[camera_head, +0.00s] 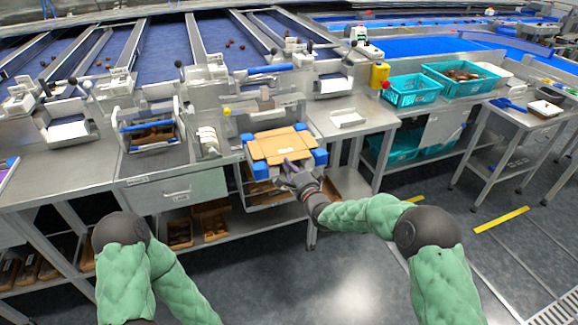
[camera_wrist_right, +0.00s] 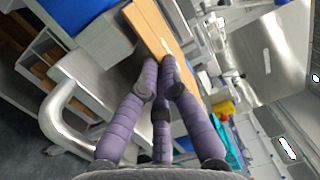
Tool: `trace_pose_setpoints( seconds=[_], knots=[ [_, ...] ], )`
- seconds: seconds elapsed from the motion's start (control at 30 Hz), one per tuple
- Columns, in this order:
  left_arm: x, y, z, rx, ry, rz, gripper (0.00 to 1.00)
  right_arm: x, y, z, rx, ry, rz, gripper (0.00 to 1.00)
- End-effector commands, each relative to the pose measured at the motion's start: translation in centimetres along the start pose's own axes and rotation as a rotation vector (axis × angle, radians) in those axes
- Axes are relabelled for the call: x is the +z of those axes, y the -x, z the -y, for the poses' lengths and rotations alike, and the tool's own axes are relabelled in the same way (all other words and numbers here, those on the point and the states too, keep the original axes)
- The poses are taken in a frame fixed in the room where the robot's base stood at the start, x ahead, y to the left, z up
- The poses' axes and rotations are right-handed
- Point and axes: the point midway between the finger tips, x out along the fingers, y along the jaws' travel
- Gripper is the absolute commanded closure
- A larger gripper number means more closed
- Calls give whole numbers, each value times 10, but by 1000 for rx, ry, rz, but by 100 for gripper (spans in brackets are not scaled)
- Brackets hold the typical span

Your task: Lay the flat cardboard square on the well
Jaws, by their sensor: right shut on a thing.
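The flat brown cardboard (camera_head: 281,145) is over the well, a metal frame with blue corner blocks (camera_head: 261,171), in the middle of the head view. It looks roughly level, with flap-like edges. I cannot tell whether it rests on the blocks or hangs just above them. My right gripper (camera_head: 287,172) is at its near edge. In the right wrist view my purple-grey fingers (camera_wrist_right: 163,70) close on the edge of the cardboard (camera_wrist_right: 158,27). My left gripper is not in view; only my left arm shows at the lower left.
A caddy with a blue handle (camera_head: 146,126) stands left of the well on the steel bench. Teal crates (camera_head: 411,92) stand to the right, near a yellow bottle (camera_head: 379,75). Blue sorting lanes run behind.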

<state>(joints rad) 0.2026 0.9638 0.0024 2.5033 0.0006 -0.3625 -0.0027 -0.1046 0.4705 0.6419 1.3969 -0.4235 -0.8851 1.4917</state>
Motion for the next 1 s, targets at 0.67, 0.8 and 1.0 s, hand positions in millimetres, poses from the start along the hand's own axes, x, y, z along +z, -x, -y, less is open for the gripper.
trace_pose_setpoints(
  seconds=[0.67,0.8,1.0],
  knots=[
    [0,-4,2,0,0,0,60,0,0,-5,0,0,0,100],
    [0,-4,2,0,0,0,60,0,0,-5,0,0,0,83],
    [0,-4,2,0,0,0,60,0,0,-5,0,0,0,66]
  ],
)
